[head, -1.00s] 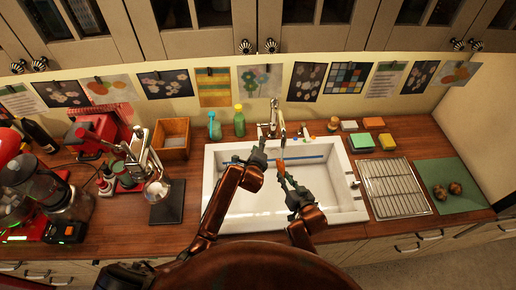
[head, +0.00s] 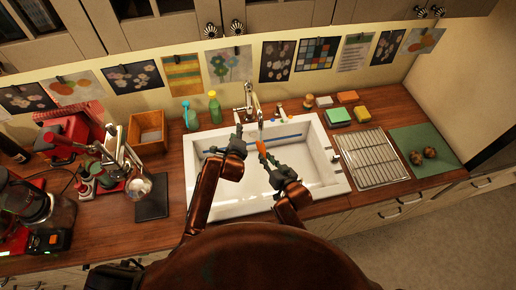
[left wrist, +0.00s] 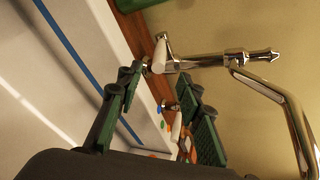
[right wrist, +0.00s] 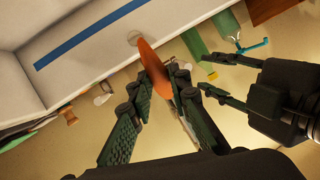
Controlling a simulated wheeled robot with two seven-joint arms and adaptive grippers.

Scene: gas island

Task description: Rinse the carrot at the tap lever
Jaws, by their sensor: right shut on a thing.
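The chrome tap (head: 250,98) stands at the sink's back edge, its spout (left wrist: 292,112) curving at the right of the left wrist view. A white-tipped tap lever (left wrist: 160,52) shows beyond my left fingertips. My left gripper (head: 239,133) is open and empty, left of the spout; its spread fingers show in the left wrist view (left wrist: 157,88). My right gripper (head: 268,163) is shut on the orange carrot (head: 261,147) over the sink, just below the spout. The carrot (right wrist: 155,70) points out past the fingers in the right wrist view. I cannot tell whether water runs.
The white sink (head: 335,180) lies below both grippers. Green (head: 213,107) and teal (head: 190,117) bottles stand behind it at left. Sponges (head: 339,115), a wire rack (head: 375,160) and a green board (head: 432,143) lie at right. My two grippers are close together.

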